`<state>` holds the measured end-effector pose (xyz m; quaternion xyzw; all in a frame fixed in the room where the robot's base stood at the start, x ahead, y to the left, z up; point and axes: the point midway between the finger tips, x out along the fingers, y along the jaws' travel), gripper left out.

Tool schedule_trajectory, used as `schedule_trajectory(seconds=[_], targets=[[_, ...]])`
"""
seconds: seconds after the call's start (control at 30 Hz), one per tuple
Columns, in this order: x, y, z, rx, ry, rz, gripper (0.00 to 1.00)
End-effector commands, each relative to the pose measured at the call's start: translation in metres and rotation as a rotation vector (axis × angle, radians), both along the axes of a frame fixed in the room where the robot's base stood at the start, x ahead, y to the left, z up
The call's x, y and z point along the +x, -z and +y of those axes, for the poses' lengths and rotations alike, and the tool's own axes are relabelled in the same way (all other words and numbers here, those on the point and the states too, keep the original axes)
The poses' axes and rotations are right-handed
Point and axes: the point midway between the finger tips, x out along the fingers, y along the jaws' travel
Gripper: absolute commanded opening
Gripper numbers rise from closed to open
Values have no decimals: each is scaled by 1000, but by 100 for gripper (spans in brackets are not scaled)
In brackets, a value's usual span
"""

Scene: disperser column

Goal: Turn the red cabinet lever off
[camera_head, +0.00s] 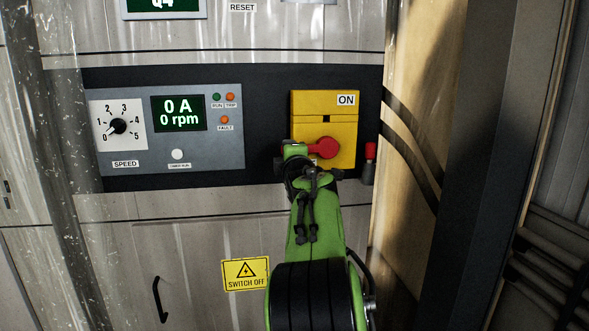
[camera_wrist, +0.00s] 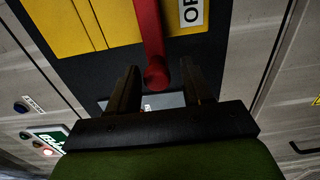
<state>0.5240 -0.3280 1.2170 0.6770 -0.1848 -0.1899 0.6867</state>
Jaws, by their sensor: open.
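The red lever (camera_head: 327,147) is mounted on a yellow switch plate (camera_head: 345,125) with an ON label at its upper right. In the head view the lever points left from its round hub, and my gripper hides its outer end. In the wrist view the red lever (camera_wrist: 150,40) comes down from the top, its rounded end between the two black fingers of my gripper (camera_wrist: 158,72). The fingers are open, with a gap on each side of the lever. A partly cut-off label starting "OF" (camera_wrist: 191,12) shows beside the lever. My gripper (camera_head: 308,160) stands in front of the plate's lower left.
A grey control panel (camera_head: 200,148) with a speed dial and a display reading 0 A, 0 rpm is to the left. A small red-topped part (camera_head: 370,152) sits right of the plate. A vertical post (camera_head: 425,90) stands farther right. A yellow "SWITCH OFF" sign (camera_head: 246,273) is below.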

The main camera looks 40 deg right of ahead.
Motion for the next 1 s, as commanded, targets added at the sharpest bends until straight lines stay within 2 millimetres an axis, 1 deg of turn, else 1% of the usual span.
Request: schedule_trajectory(seconds=[0.03, 0.2, 0.3, 0.43, 0.5, 0.6, 1.0], targets=[[-13, 1, 9, 3, -3, -5, 50], [-53, 0, 33, 3, -5, -4, 50], [-76, 0, 46, 3, -5, -5, 50], [-97, 0, 59, 1, -3, -2, 50], [-104, 1, 62, 1, -2, 0, 50], [-108, 1, 65, 0, -2, 1, 50], [-108, 1, 65, 0, -1, 1, 50]])
